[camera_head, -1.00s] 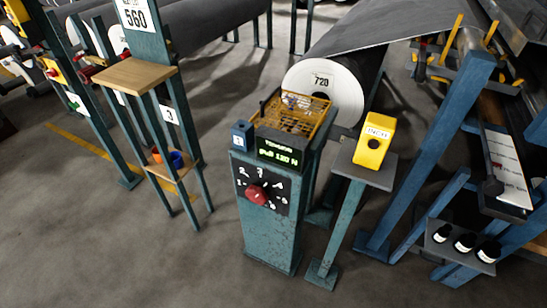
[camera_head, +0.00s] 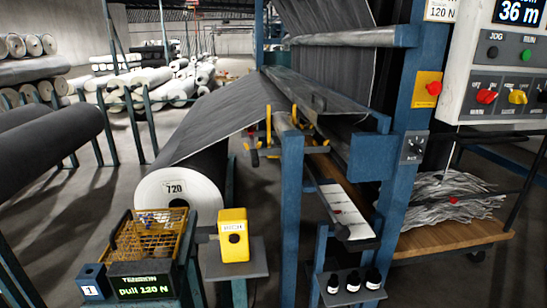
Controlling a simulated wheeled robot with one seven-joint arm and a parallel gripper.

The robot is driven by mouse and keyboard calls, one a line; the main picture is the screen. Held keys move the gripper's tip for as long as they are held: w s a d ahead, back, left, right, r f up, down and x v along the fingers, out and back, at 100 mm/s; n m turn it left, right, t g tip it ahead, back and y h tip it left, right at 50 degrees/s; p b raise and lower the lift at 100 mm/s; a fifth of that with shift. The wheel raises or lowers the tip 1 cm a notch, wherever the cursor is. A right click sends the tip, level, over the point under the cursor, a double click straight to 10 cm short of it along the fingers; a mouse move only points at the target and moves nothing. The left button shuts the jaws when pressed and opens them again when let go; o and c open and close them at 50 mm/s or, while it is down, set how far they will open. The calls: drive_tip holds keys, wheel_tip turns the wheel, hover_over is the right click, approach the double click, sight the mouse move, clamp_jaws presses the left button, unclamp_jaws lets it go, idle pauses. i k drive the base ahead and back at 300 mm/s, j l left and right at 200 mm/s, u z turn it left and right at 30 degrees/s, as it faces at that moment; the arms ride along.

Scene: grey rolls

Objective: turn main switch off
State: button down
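A pale control box (camera_head: 468,45) is mounted at the upper right, with a lit display reading "36 m". Its lower panel has a red rotary knob (camera_head: 487,97), a yellow rotary knob (camera_head: 517,97) and a dark knob cut by the right edge. Small lettering above these knobs is too small to read surely. A grey plate with a dark rotary switch (camera_head: 413,147) is on the blue post below left of the box. I cannot tell which of these is the main switch. My gripper is not in view.
A red button on a yellow plate (camera_head: 434,88) sits on the blue post (camera_head: 398,190). A wooden cart (camera_head: 445,236) with shredded material stands below the box. A grey roll marked 720 (camera_head: 175,195), a yellow device (camera_head: 234,236) and a tension stand (camera_head: 142,284) fill the front left.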

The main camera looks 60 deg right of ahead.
sight(484, 96)
drive_tip(key=z, duration=2.45)
